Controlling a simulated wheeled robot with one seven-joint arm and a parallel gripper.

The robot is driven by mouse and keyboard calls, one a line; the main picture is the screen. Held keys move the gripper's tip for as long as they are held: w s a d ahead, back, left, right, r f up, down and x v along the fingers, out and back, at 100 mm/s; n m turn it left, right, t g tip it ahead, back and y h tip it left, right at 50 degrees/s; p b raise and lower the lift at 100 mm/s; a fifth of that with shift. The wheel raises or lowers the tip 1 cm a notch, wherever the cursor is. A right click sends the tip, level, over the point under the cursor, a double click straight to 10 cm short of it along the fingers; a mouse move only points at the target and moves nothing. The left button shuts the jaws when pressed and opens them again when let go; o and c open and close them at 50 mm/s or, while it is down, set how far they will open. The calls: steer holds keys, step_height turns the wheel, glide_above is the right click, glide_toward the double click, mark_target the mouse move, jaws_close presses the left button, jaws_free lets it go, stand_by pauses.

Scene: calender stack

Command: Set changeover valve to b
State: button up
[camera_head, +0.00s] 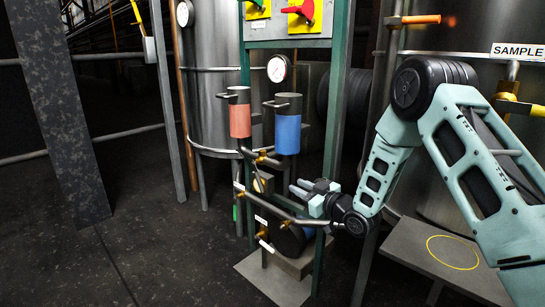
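A red canister (239,118) and a blue canister (288,133) hang side by side on a green frame, joined below by pipework with a brass-coloured fitting (262,158). This fitting may be the changeover valve; its lever and setting are too small to tell. Small white labels (262,220) are on the lower pipes, but their writing is not legible. My gripper (298,188) is just right of and below the fitting, under the blue canister, pointing left. It appears apart from the fitting. Its fingers are too small to tell whether they are open, and I see nothing held.
The green frame post (337,100) stands close to my gripper. A pump-like unit (290,240) sits on a plinth below it. A grey table (445,262) with a yellow ring is at right. A dial gauge (277,69) is above.

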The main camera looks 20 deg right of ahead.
steer(key=s+a+r+g+h+p, duration=0.1)
steer(key=s+a+r+g+p, duration=0.2)
steer(key=s+a+r+p, duration=0.2)
steer(key=s+a+r+g+h+p, duration=0.1)
steer(key=s+a+r+g+p, duration=0.2)
steer(key=a+r+p, duration=0.3)
step_height(320, 180, up, 4)
steer(key=shift+s+a+f+g+h+p, duration=0.35)
steer(key=shift+s+p, duration=0.25)
steer(key=shift+s, duration=0.3)
steer(key=shift+r, duration=0.1)
